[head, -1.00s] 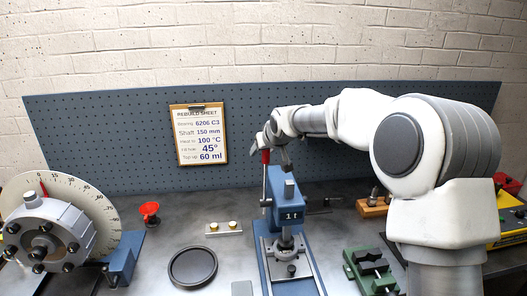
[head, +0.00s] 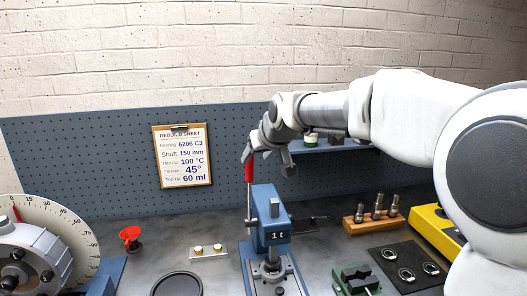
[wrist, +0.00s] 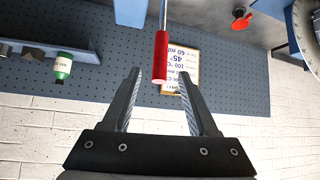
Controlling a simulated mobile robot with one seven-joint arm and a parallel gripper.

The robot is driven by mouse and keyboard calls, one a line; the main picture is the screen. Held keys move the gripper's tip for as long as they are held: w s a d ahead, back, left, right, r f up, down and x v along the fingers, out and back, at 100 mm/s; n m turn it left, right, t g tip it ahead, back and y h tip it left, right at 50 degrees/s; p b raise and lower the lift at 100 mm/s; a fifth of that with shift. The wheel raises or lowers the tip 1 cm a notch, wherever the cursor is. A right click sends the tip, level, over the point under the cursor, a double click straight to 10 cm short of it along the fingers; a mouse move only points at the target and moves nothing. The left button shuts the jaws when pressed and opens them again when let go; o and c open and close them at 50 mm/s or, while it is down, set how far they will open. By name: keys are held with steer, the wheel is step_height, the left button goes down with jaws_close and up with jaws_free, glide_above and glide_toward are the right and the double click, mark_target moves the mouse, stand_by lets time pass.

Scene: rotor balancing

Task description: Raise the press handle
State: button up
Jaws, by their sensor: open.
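The blue arbor press (head: 268,215) stands on the bench, with its lever upright on its left side. The red press handle (head: 249,172) is at the lever's top. My gripper (head: 268,161) is open at the handle's upper end. In the wrist view, the handle's red grip (wrist: 161,58) shows between the two fingertips of my gripper (wrist: 160,75), with a gap on each side. No finger appears closed on it. I cannot tell exactly how deep the grip reaches between the fingers.
A graduated dial with a rotor housing (head: 30,250) stands at left. The pegboard (head: 80,160) rises behind.

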steer(key=v, duration=0.5)
steer(key=shift+s+d+r+b, duration=0.15)
steer(key=shift+s+r+b, duration=0.1)
steer(key=shift+b, duration=0.1)
